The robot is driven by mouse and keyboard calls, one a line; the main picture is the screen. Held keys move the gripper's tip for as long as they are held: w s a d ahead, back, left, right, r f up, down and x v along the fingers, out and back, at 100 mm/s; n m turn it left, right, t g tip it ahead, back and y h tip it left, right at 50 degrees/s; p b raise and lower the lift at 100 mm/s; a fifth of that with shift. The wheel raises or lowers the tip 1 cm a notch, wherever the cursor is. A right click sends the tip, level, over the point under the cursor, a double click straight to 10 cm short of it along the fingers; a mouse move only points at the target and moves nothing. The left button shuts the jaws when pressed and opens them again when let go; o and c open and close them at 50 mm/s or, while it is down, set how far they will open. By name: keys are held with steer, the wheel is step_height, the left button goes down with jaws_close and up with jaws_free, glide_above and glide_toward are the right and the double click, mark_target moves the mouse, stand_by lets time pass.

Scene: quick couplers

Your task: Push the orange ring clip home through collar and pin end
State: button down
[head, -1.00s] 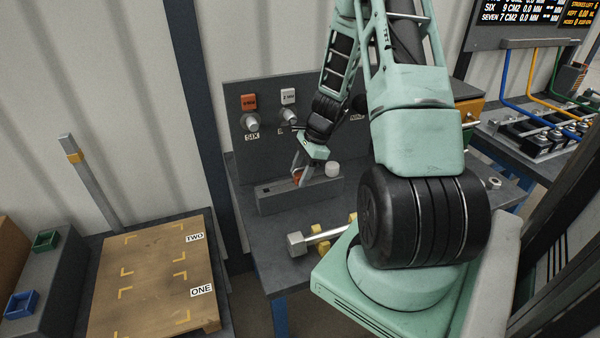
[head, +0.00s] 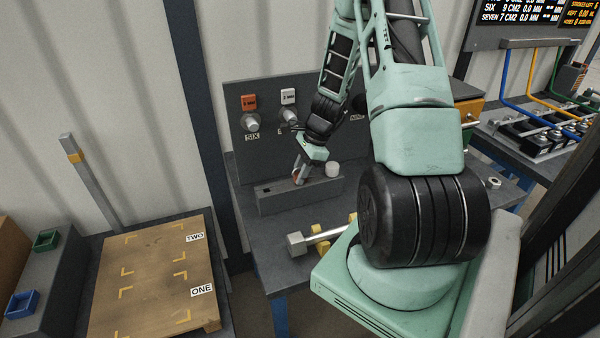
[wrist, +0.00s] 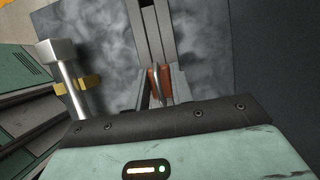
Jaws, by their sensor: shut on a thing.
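My gripper (head: 300,172) points down at the long dark grey block (head: 270,200) on the bench. In the wrist view its fingers (wrist: 160,88) are close together, shut on the orange ring clip (wrist: 153,77). Only small orange parts of the clip show between the fingers, at the block's top. I cannot tell whether it still touches the block. On the upright panel (head: 236,100), a round grey coupling (head: 251,122) sits above the label SIX, under an orange tag (head: 249,102). Collar and pin details are too small to tell.
A white round piece (head: 332,169) stands at the block's right end. A hammer-like tool (head: 297,243) lies on yellow supports near the bench front. A wooden board (head: 150,270) marked ONE and TWO is at left. The arm hides the panel's right part.

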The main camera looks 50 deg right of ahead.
steer(key=shift+r+p, duration=3)
steer(key=shift+r, duration=0.65)
steer(key=shift+r, duration=0.15)
steer(key=shift+r+p, duration=1.75)
steer(key=shift+r, duration=0.2)
